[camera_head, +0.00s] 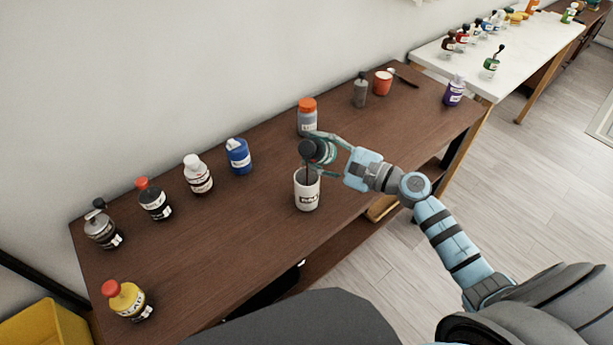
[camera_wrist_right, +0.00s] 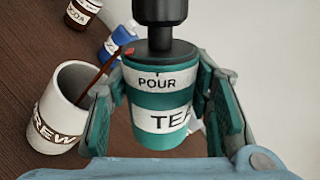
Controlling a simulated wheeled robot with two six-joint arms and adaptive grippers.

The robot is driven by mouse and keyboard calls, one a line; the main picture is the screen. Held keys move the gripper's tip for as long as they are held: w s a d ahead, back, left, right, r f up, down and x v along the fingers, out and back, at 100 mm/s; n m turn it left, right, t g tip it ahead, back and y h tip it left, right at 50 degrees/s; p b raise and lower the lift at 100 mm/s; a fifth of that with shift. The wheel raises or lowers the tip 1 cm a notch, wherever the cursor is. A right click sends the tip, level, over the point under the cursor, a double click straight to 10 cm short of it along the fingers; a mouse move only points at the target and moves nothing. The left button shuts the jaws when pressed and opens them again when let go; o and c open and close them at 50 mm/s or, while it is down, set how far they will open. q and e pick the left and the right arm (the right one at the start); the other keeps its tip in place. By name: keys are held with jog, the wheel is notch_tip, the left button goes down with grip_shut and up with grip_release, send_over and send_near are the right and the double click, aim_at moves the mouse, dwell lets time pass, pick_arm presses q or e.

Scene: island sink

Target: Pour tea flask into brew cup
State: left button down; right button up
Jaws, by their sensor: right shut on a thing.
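The tea flask (camera_head: 322,151) is teal with a white band and a dark cap. It also shows in the right wrist view (camera_wrist_right: 160,93), with the words "POUR" and "TEA". My right gripper (camera_head: 318,153) is shut around its sides and holds it tilted above the table. The white brew cup (camera_head: 307,191) stands upright on the brown table, just below the flask; it is at the left in the right wrist view (camera_wrist_right: 60,108). A thin brown stream (camera_wrist_right: 100,77) runs from the flask's red spout into the cup. My left gripper is not in view.
Behind the flask stands an orange-capped grey jar (camera_head: 307,122). A blue bottle (camera_head: 238,157) and several other bottles line the left side. A grey bottle (camera_head: 360,91) and red cup (camera_head: 383,83) stand at the far end. The table's front middle (camera_head: 235,220) is clear.

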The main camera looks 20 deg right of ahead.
jog(key=shift+f, duration=0.1)
jog(key=shift+s+a+r+n+p, duration=0.1)
jog(key=shift+r+n+p, duration=0.35)
jog(key=shift+n, duration=0.85)
jog(key=shift+a+r+n+p, duration=0.1)
jog(key=shift+r+n+p, duration=0.25)
jog(key=shift+n, duration=0.95)
dwell(1.7)
